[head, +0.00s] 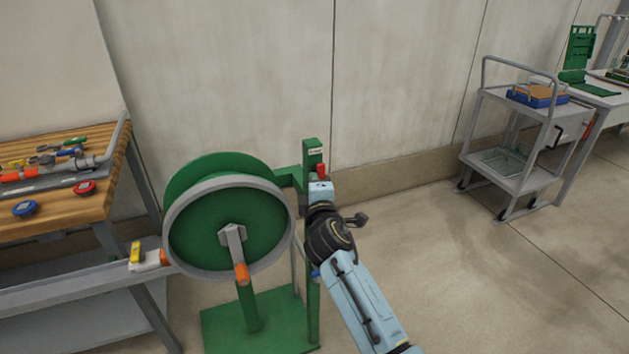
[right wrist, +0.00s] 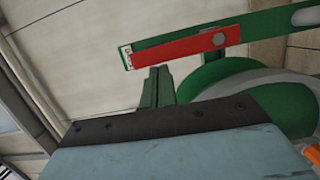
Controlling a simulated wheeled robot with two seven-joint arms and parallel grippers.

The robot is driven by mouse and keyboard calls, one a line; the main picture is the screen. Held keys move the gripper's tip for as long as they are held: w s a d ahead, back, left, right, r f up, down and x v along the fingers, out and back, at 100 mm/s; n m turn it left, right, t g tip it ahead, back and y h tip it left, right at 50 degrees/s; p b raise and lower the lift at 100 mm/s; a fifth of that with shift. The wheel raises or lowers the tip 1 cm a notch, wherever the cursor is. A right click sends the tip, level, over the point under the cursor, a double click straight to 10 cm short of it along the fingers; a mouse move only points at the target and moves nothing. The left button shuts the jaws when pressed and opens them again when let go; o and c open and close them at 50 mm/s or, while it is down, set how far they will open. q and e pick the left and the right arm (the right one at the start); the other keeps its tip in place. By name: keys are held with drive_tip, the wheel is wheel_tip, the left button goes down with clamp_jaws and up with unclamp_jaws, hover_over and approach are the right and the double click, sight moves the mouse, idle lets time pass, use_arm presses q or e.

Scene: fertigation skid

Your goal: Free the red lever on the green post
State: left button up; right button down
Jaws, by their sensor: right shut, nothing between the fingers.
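The green post (head: 312,150) stands upright behind the right side of the reel, with a small white label near its top. The red lever (head: 321,170) shows on the post just above my right gripper (head: 320,183), which partly hides it. In the right wrist view the red lever (right wrist: 180,47) is a flat bar held by a grey bolt at one end, lying nearly along the green post (right wrist: 262,29). My right gripper is shut and empty. Its fingertips (right wrist: 157,71) appear just below the lever; I cannot tell whether they touch it. My left gripper is not in view.
The green hose reel (head: 205,225) with a grey rim and orange handle stands left of the post on a green base. A workbench (head: 85,211) with tools is at the left. A grey cart (head: 500,98) stands at the right. Floor right of my arm is clear.

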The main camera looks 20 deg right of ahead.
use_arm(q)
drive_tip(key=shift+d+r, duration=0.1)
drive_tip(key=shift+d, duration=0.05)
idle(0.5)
